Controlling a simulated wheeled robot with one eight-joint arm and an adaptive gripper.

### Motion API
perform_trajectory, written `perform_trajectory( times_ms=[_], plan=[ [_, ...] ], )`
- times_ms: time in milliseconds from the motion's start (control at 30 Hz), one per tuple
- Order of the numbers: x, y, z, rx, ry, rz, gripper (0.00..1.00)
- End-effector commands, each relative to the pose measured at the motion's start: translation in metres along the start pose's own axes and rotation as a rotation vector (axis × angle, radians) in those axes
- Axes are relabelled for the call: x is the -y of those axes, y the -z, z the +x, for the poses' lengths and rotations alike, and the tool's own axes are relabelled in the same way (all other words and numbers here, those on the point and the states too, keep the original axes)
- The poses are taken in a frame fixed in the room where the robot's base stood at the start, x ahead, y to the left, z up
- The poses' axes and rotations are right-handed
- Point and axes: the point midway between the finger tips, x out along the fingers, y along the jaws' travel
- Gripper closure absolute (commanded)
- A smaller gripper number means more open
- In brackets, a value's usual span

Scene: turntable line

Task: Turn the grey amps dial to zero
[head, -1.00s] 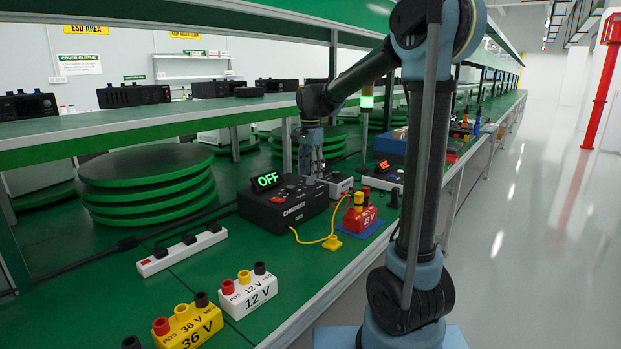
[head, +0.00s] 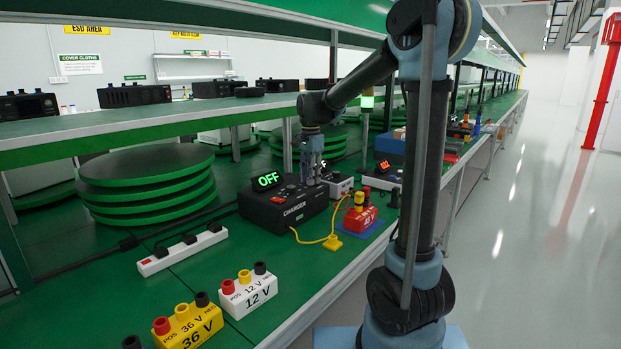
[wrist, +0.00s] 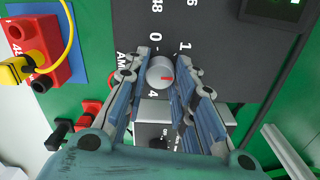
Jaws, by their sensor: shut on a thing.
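The grey amps dial (wrist: 159,73) is a round knob with a red mark, seen from above on the black charger's top. Its red mark faces right and slightly down in the wrist view. Printed numbers around it include 0 above, 1 to the right and 4 below. My gripper (wrist: 160,76) is shut on the dial, with a finger at each side. In the head view the gripper (head: 311,181) points down over the right part of the charger (head: 270,212), hiding the dial. The charger's green display (head: 267,181) reads OFF.
A red 48 V block (head: 360,218) with a yellow plug (head: 332,243) and cable stands right of the charger. White 12 V (head: 248,294) and yellow 36 V (head: 188,328) blocks stand in front. Green turntable discs (head: 146,170) are stacked behind left. A shelf (head: 150,121) runs above.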

Motion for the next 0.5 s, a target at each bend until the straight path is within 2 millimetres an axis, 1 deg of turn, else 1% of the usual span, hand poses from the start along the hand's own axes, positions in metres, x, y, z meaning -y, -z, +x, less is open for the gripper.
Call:
perform_trajectory(
  times_ms=[267,500],
  plan=[
    [0.0011,0.0008,-0.0004,-0.001,0.003,-0.078,0.99],
    [0.0013,0.0011,-0.0006,-0.002,0.003,-0.256,0.99]
  ],
)
